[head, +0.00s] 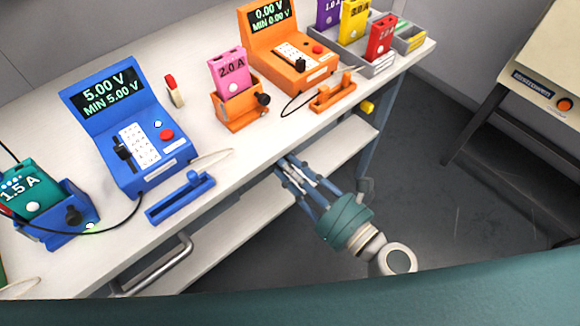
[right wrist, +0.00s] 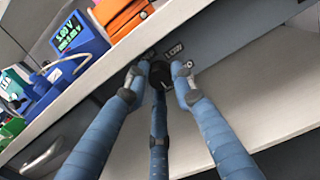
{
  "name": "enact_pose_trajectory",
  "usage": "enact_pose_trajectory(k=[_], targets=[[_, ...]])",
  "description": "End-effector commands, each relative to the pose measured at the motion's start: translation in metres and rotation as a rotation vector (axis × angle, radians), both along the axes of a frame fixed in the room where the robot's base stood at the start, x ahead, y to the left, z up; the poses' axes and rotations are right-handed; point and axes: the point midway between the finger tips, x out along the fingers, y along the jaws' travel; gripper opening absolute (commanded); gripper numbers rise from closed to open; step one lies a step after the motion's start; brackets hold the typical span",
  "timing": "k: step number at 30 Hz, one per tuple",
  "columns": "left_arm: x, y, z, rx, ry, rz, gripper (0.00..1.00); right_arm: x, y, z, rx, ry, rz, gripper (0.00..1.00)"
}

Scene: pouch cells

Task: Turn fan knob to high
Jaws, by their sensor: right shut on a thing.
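The fan knob (right wrist: 160,74) is a dark round knob on the grey front panel under the bench top, in the right wrist view. A label (right wrist: 174,51) that seems to read LOW is just above it; other small labels beside it are partly covered. The knob's pointer setting cannot be read. My right gripper (right wrist: 158,78) has its blue fingers closed around the knob. In the head view my right gripper (head: 287,166) reaches under the bench's front edge, and the knob is hidden there. My left gripper is not in view.
The white bench (head: 225,140) holds a blue tester (head: 120,125), an orange tester (head: 290,45) and coloured pouch cells in holders. A metal handle (head: 160,268) and a yellow knob (head: 367,107) are along the bench front. A lower shelf (head: 225,228) lies below; open floor is right.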

Motion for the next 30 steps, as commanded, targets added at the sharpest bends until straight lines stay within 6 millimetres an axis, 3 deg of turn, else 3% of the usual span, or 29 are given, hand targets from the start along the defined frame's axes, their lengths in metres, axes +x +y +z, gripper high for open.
enact_pose_trajectory(k=[19,20,21,30], targets=[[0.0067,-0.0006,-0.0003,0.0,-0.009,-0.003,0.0,-0.0004,0.0002,-0.0003,0.042,0.031,0.001,0.0],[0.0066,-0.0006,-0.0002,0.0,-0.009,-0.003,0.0,-0.0004,0.0002,-0.0003,0.042,0.031,0.001,0.28],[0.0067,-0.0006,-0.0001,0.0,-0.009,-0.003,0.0,-0.0004,0.0002,-0.0004,0.042,0.031,0.001,0.33],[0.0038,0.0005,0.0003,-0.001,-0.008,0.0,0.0,-0.0005,-0.0003,-0.0001,0.041,0.03,0.0,0.33]])
